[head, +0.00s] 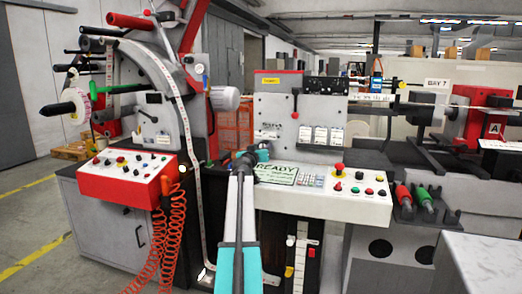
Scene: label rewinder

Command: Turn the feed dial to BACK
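My gripper (250,158) is at the middle of the head view, at the end of my teal and grey arm. It is in front of the machine's central panel, by the left end of the READY display (283,174). Its fingers are small and seen from behind, so I cannot tell open from shut. I cannot pick out the feed dial or read any BACK mark. Small knobs and buttons show on the red-edged control box (125,180) at left and on the white console (372,206) at right. My arm hides part of the front.
Red coiled cables (172,240) hang below the left control box. A pale tabletop (490,260) fills the lower right corner. Open floor with yellow lines lies at left.

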